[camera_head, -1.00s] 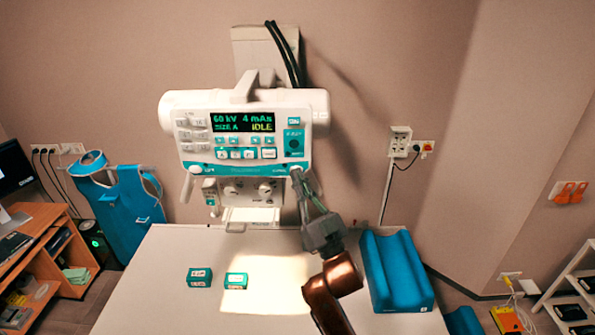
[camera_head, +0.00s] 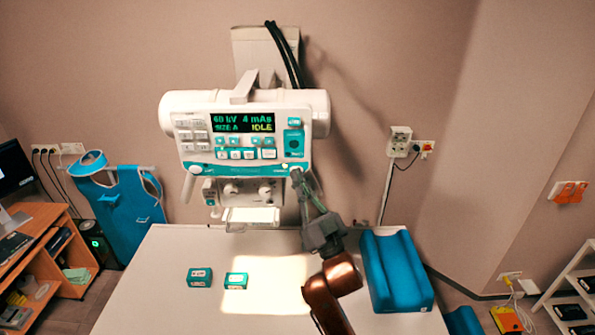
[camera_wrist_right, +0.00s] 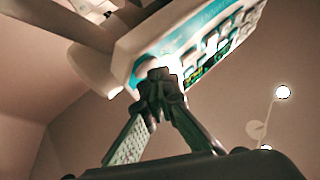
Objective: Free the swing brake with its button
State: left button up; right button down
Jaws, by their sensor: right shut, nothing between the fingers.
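The white X-ray tube head (camera_head: 325,108) hangs over the table, with a teal-trimmed control panel (camera_head: 225,151). Its display (camera_head: 242,122) reads IDLE. My right gripper (camera_head: 299,177) reaches up to the panel's lower right corner, beside a round white knob or handle end there. In the right wrist view the gripper (camera_wrist_right: 158,78) is shut and empty, its tips at or close to the panel's lower edge (camera_wrist_right: 125,68). The fingers hide that spot, so I cannot tell contact or which control is the swing brake button. My left gripper is out of view.
The table (camera_head: 150,275) below carries two small teal boxes (camera_head: 199,277) (camera_head: 236,281) and a blue padded cradle (camera_head: 396,270) right of my arm. Two black cables (camera_head: 288,55) run up behind the head. A wall socket (camera_head: 399,140) is at right.

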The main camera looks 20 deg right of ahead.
jog(key=shift+s+a, duration=0.15)
jog(key=shift+s, duration=0.4)
jog(key=shift+s, duration=0.1)
jog(key=s, duration=0.2)
jog(key=s+a+p, duration=0.1)
jog(key=s, duration=0.1)
jog(key=shift+s+a, duration=0.2)
jog(key=shift+s, duration=0.15)
dwell(0.4)
